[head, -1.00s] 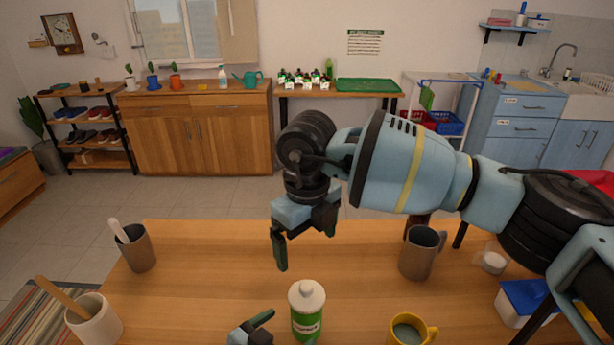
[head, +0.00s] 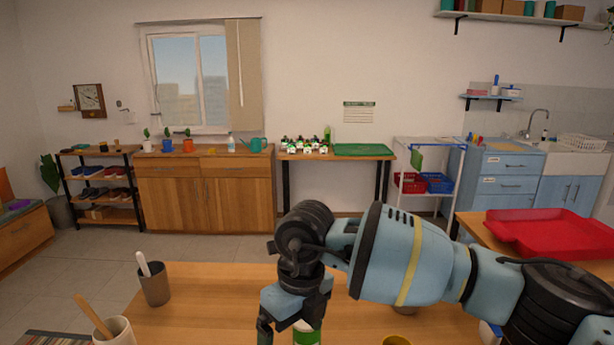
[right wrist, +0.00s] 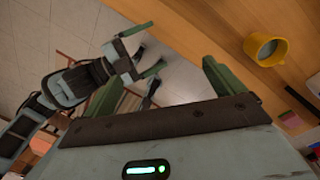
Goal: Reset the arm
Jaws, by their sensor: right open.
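My right arm reaches in from the right in the head view. Its gripper (head: 291,326) points down over the wooden table (head: 215,300), near the bottom edge of the picture. In the right wrist view my right gripper (right wrist: 160,84) has its green fingers wide apart with nothing between them. My left gripper (right wrist: 148,52) shows in the right wrist view with its fingers apart and empty; it is outside the head view.
A grey cup with a spoon (head: 154,286) and a white cup with a wooden stick (head: 114,331) stand at the table's left. A yellow mug (right wrist: 267,48) shows in the right wrist view. A red tray (head: 550,238) lies on another table at right.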

